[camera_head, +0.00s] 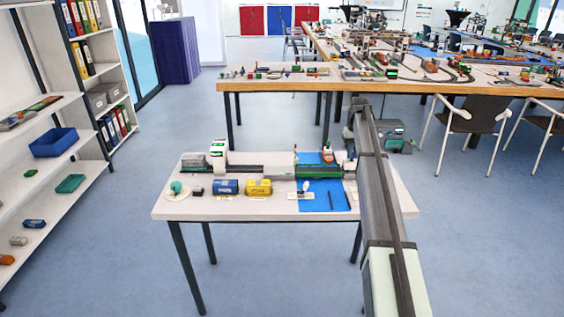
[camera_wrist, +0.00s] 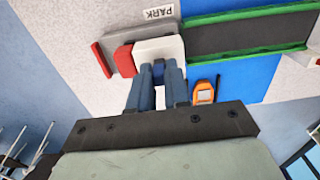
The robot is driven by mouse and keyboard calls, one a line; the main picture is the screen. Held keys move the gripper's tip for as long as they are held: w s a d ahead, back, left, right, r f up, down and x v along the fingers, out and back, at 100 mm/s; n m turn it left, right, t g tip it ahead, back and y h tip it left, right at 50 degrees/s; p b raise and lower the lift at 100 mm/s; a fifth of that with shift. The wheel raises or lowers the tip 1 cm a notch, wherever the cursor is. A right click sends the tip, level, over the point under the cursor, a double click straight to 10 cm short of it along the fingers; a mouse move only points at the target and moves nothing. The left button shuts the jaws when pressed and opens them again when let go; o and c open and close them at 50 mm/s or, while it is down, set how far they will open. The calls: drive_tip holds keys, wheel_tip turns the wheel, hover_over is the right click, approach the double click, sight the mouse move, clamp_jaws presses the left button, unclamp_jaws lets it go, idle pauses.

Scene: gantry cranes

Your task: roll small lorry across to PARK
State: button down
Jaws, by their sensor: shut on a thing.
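In the wrist view, my gripper (camera_wrist: 160,84) is shut on the small lorry (camera_wrist: 160,48), which has a white body and a red front. The lorry is over or on a grey pad (camera_wrist: 120,22) with a red bar (camera_wrist: 102,60) at its end. The red front points toward that bar, with a small gap. A PARK label (camera_wrist: 158,12), upside down in this view, lies beside the pad. A dark track (camera_wrist: 245,33) with green edges ends just right of the lorry. In the head view my arm hides the lorry and pad; the wheels cannot be seen.
An orange device (camera_wrist: 205,91) stands near my fingers; a blue mat (camera_wrist: 235,76) lies under the track. On the white table (camera_head: 240,207), blue (camera_head: 227,187) and yellow (camera_head: 258,187) blocks and a white tower (camera_head: 219,157) stand left. Shelves are far left.

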drive_tip(key=shift+d, duration=1.1)
drive_tip(key=c, duration=1)
unclamp_jaws()
drive_tip(key=shift+r, duration=0.1)
wheel_tip(320, 180, up, 7)
